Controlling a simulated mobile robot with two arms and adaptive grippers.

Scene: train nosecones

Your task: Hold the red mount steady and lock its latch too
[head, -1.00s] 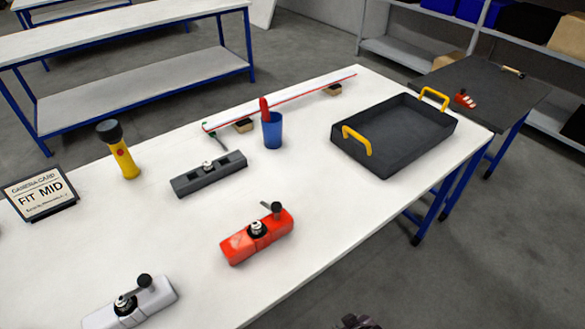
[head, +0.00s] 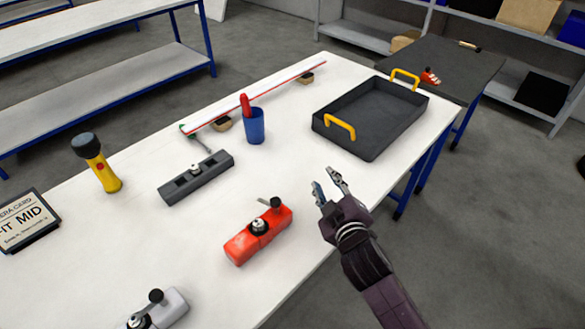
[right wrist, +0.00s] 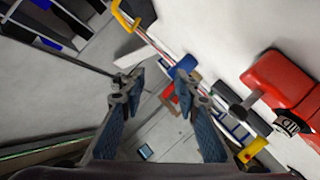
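The red mount (head: 258,234) lies on the white table in the head view, with a dark round fitting on top and a latch lever (head: 272,202) ending in a black knob. In the right wrist view the red mount (right wrist: 285,82) is at the right edge, partly cut off. My right gripper (head: 327,184) is open and empty, to the right of the red mount and apart from it, near the table's front edge. Its two fingers (right wrist: 160,95) stand wide apart in the right wrist view. My left gripper is not in view.
A white mount (head: 155,308) sits at the lower left. A grey mount (head: 197,178), blue cup (head: 254,126), flashlight (head: 97,165) and card stand (head: 27,220) are farther back. A black tray (head: 370,122) with yellow handles stands at the back right. The table (head: 200,245) is clear around the red mount.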

